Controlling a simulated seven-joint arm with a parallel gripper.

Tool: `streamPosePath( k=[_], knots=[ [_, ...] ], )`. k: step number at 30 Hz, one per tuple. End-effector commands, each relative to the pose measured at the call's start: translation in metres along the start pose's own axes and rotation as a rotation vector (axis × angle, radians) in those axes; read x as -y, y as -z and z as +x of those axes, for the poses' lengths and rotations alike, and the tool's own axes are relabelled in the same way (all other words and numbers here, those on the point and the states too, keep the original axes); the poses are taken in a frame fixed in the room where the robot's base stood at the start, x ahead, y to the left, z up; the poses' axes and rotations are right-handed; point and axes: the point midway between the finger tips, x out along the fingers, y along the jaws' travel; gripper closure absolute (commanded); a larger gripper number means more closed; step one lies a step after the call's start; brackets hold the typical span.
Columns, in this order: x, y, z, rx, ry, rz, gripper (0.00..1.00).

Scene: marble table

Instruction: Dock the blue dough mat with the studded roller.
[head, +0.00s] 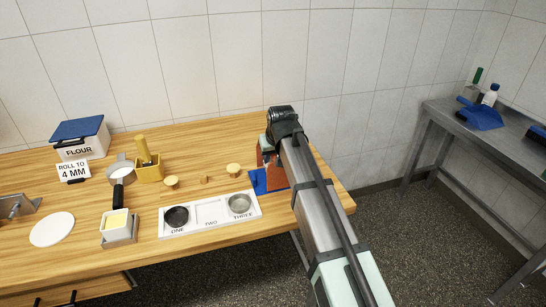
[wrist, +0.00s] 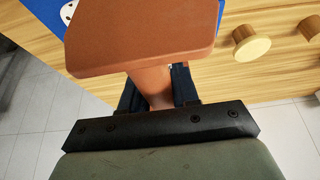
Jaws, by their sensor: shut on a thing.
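The blue mat (head: 257,182) lies near the right end of the wooden table, partly hidden behind my arm. Its blue also shows at the top left of the wrist view (wrist: 45,14), with part of a white, dark-spotted patch (wrist: 70,12) on it. My gripper (wrist: 157,92) is shut on the narrow neck of a terracotta-coloured tool (wrist: 140,40), which I take to be the studded roller. Its broad block lies ahead of the fingers; no studs show. In the head view, the tool (head: 273,178) is over the mat; contact cannot be told.
A white tray (head: 190,232) marked ONE, TWO, THREE holds round cups in ONE and THREE. The table's right edge is close to my arm.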

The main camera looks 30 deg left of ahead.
Motion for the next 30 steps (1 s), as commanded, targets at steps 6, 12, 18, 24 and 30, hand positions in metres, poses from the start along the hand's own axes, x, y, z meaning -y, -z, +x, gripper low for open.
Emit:
streamPosePath(
  k=[6, 12, 18, 24, 30],
  knots=[
    [0.000, 0.009, -0.017, -0.002, 0.000, 0.000, 1.00],
    [0.000, 0.016, -0.034, -0.002, 0.000, 0.000, 1.00],
    [0.000, 0.024, -0.051, -0.003, 0.000, 0.000, 1.00],
    [0.000, 0.028, -0.060, -0.002, 0.000, 0.000, 1.00],
    [0.000, 0.028, -0.060, -0.002, 0.000, 0.000, 1.00]
  ],
)
